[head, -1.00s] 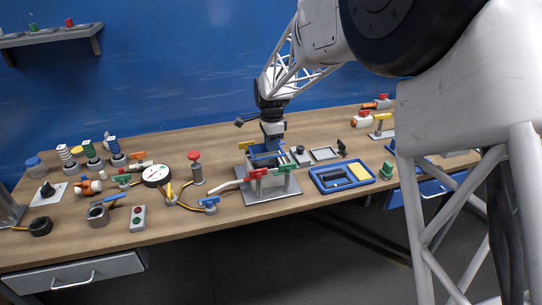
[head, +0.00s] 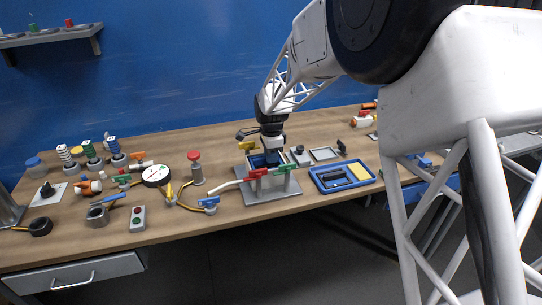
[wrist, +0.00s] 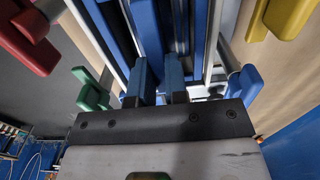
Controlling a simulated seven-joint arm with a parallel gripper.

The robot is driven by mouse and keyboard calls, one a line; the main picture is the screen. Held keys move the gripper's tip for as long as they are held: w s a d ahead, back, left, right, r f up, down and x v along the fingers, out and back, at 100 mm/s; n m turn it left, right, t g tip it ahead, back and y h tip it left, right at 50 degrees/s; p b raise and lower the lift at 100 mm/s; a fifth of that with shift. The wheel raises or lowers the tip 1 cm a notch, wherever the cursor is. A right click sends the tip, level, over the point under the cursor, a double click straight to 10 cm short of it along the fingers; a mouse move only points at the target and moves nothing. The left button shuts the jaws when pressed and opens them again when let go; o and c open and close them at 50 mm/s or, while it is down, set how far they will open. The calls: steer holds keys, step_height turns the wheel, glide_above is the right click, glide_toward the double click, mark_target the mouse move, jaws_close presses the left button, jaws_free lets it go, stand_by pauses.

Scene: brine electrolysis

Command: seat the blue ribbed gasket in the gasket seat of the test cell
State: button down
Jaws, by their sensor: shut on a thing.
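The test cell (head: 249,198) stands on a grey base plate near the table's front edge, with red and green clamp handles on its front. My gripper (head: 271,158) points straight down into the top of the cell, its fingers partly hidden. In the wrist view my gripper (wrist: 156,82) is shut on the blue gasket (wrist: 150,28), whose long blue bars run away between the cell's walls. Its ribs are not clear. The gasket seat is hidden by the gasket and cell walls, so I cannot tell how deep the gasket sits.
A red handle (wrist: 28,38), a green handle (wrist: 90,90), a blue handle (wrist: 243,88) and a yellow handle (wrist: 285,15) flank the cell close to my gripper. A blue tray (head: 343,187) lies right of it. A gauge (head: 156,176) and a red-topped post (head: 195,165) stand left.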

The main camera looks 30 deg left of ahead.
steer(key=shift+f, duration=0.1)
steer(key=c, duration=1.1)
jaws_free()
steer(key=shift+c, duration=0.2)
step_height(320, 180, up, 12)
steer(key=shift+d, duration=0.1)
stand_by(0.4)
